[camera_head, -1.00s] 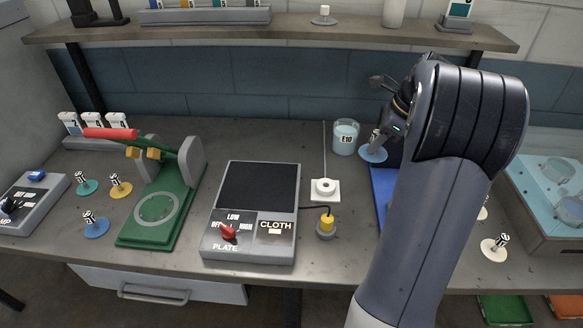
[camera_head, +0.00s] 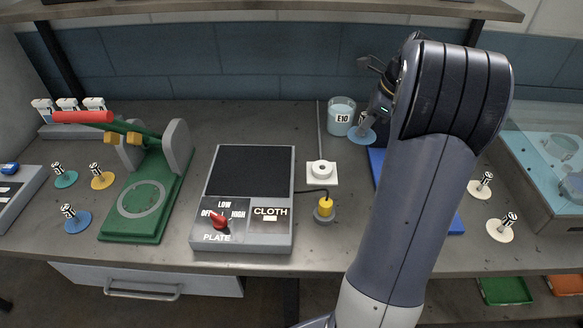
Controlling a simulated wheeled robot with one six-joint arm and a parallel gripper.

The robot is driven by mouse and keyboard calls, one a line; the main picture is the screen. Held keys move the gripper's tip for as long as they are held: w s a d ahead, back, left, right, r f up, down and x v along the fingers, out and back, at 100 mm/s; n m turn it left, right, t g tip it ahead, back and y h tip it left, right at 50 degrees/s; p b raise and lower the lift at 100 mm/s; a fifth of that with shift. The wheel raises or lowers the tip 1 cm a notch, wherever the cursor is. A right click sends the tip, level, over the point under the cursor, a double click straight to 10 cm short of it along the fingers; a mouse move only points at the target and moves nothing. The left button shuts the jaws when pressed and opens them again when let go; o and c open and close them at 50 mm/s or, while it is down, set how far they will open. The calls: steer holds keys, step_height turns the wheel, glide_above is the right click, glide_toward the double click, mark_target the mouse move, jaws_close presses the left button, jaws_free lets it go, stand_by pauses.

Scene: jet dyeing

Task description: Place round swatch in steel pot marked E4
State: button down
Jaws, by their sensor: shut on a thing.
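My gripper (camera_head: 375,112) is shut on a blue round swatch (camera_head: 362,134) by its upright labelled stem. Other round swatches with stems stand on the bench: teal (camera_head: 65,179), yellow (camera_head: 102,180) and blue (camera_head: 76,221) at left, and cream (camera_head: 480,189) and another cream (camera_head: 500,230) at right. I see no pot marked E4; round vessels (camera_head: 562,146) show under the clear lid at far right, their labels unreadable.
A green press with a red handle (camera_head: 146,205) stands at left. A hot plate (camera_head: 242,235) with a red knob is at centre. A blue mat (camera_head: 455,226) is partly behind my arm.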

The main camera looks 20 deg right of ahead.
mark_target(366, 135)
step_height(366, 135, down, 6)
steer(key=b, duration=0.5)
step_height(366, 135, down, 10)
steer(key=shift+r, duration=0.15)
steer(key=c, duration=1.2)
jaws_free()
steer(key=shift+c, duration=0.2)
steer(key=shift+o, duration=0.5)
steer(key=v, duration=1.1)
steer(key=shift+r, duration=0.35)
steer(key=p+x, duration=0.2)
steer(key=x, duration=1)
steer(key=shift+w+a, duration=0.1)
steer(key=shift+a, duration=0.05)
